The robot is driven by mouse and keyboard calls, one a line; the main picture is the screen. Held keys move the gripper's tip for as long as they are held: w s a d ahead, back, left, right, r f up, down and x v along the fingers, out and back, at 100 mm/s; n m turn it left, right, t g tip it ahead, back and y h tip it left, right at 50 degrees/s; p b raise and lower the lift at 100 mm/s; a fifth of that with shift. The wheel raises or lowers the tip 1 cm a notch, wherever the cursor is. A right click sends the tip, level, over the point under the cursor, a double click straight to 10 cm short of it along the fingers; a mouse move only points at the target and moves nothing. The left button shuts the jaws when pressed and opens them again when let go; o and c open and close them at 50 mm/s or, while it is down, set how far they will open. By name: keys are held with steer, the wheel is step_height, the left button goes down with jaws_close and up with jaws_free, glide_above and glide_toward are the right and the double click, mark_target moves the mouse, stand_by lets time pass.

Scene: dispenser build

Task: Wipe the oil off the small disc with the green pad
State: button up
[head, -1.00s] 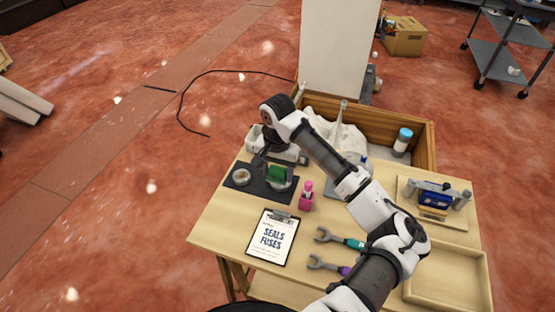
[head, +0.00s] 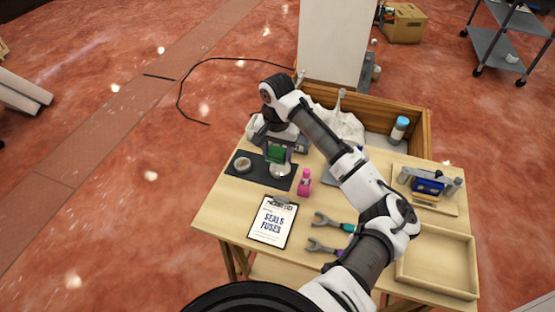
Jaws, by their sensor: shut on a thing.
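My gripper (head: 277,146) points down over the dark mat and is shut on the green pad (head: 277,155). The pad hangs upright between the fingers. A pale round disc (head: 281,172) lies on the mat just below the pad, its far part hidden behind it. I cannot tell whether pad and disc touch. A second round piece (head: 243,164), ring-like with a pale rim, lies at the left of the dark mat (head: 259,172). Oil is too small to make out on either piece.
A pink bottle (head: 305,183) stands just right of the mat. A clipboard (head: 272,220) and two wrenches (head: 333,223) lie nearer. An empty wooden tray (head: 437,262) is at the right front. A wooden bin (head: 420,150) holding a white cloth stands behind.

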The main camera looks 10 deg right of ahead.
steer(key=shift+f, duration=0.15)
step_height(320, 180, down, 7)
steer(key=b, duration=0.7)
steer(key=shift+r, duration=0.2)
